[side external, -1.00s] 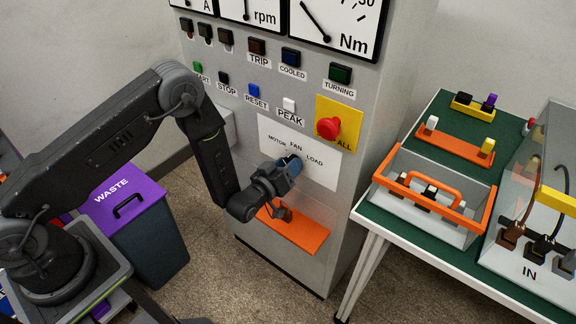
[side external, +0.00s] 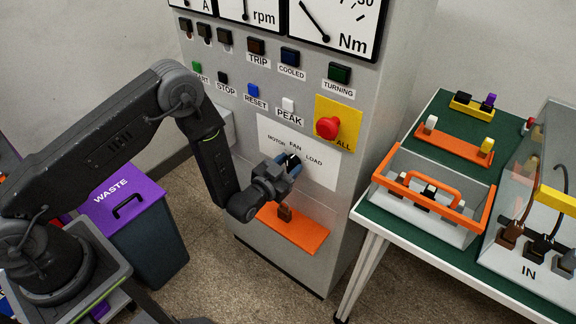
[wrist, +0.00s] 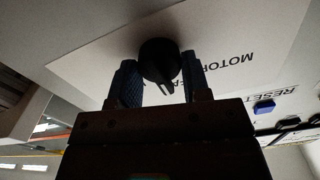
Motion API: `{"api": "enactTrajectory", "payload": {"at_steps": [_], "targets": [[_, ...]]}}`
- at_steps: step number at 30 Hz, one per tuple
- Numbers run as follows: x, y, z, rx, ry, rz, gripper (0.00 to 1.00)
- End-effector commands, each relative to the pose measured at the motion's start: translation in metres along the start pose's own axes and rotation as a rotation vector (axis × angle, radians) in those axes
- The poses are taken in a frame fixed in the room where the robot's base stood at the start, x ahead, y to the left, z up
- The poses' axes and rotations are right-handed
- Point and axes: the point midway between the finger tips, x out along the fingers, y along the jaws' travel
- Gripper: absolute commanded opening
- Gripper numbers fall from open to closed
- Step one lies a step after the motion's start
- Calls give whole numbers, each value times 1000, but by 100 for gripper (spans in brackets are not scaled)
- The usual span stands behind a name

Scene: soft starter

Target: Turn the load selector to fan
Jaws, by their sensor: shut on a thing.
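The load selector is a dark round knob (wrist: 158,58) on a white label plate (side external: 322,172) on the grey cabinet front. In the wrist view it sits between the two blue fingers of my gripper (wrist: 158,82), which is shut on it. A pointer-like ridge on the knob points down toward my gripper in that view. In the side view my gripper (side external: 289,164) reaches the plate just below the word FAN, with MOTOR to the left and LOAD to the right. My fingers mostly hide the knob there, so its exact setting is hard to tell.
A red push button (side external: 327,128) on a yellow plate sits above right of the selector. A green-topped table (side external: 452,117) with trays stands at right, and a purple-lidded waste bin (side external: 150,225) at left.

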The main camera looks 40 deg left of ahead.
Motion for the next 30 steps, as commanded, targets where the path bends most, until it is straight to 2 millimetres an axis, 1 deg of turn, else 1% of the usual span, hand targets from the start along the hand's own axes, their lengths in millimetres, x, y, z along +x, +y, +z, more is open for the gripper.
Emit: {"api": "enactTrajectory", "payload": {"at_steps": [16, 17, 18, 24, 30], "targets": [[0, 0, 0, 23, 0, 0, 20], [0, 0, 0, 23, 0, 0, 46], [0, 0, 0, 23, 0, 0, 50], [0, 0, 0, 22, 0, 0, 69], [0, 0, 0, 22, 0, 0, 69]]}}
